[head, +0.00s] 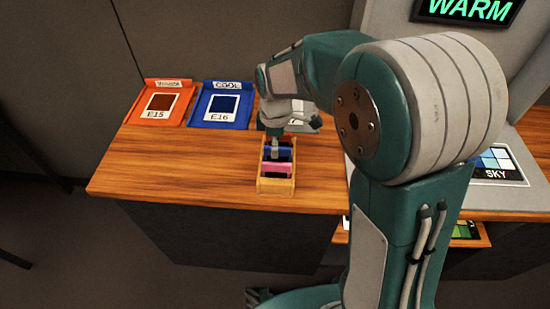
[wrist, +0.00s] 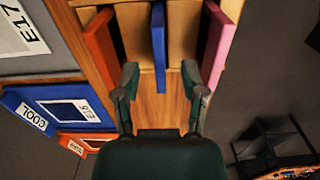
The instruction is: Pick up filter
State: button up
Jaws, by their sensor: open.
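A small wooden rack (head: 275,187) stands on the wooden counter. It holds upright filters: a pink filter (head: 275,169) in front and a blue filter (head: 284,152) behind it. In the wrist view I see an orange filter (wrist: 101,42) at left, the blue filter (wrist: 158,40) in the middle and the pink filter (wrist: 220,45) at right. My gripper (wrist: 160,72) is open, its fingers spread on either side of the blue filter's line. I cannot tell whether they touch any filter. In the head view my gripper (head: 276,150) is over the rack, and my arm hides part of the scene.
An orange tray marked E15 (head: 184,119) and a blue COOL tray marked E16 (head: 240,121) lie at the counter's back left. A grey E17 tray (wrist: 18,45) is partly hidden in the head view. A screen reads WARM (head: 468,9). The counter's left part is clear.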

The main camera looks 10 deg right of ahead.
jog(key=shift+d+f, duration=0.15)
jog(key=shift+f, duration=0.4)
jog(key=shift+d+f, duration=0.15)
jog(key=shift+d, duration=0.1)
jog(key=shift+a, duration=0.15)
grip_shut()
jog(key=shift+a, duration=0.1)
